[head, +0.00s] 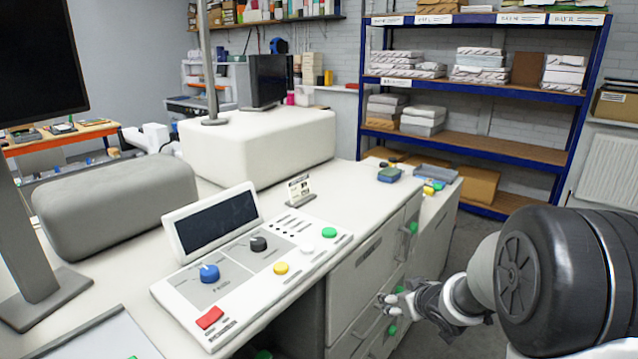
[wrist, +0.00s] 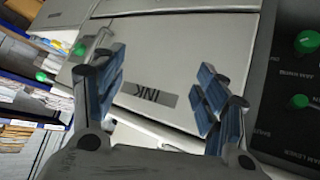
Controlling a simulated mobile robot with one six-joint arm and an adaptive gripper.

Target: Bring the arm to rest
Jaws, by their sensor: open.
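My gripper (head: 392,301) is at the lower right of the head view, beside the drawer fronts of the white cabinet (head: 350,285). In the wrist view my gripper (wrist: 160,95) shows two blue-padded fingers spread wide apart with nothing between them. A drawer front with an "INK" label (wrist: 148,95) lies beyond the fingers. My arm reaches in from the right edge of the head view. Whether the fingers touch the cabinet I cannot tell.
A control panel (head: 262,262) with a screen and coloured knobs sits on the worktop. Green knobs (head: 392,330) are on the cabinet fronts. A blue shelf unit (head: 480,88) with paper stacks stands behind. Grey floor shows between cabinet and shelves. A dark panel (wrist: 297,90) is at right in the wrist view.

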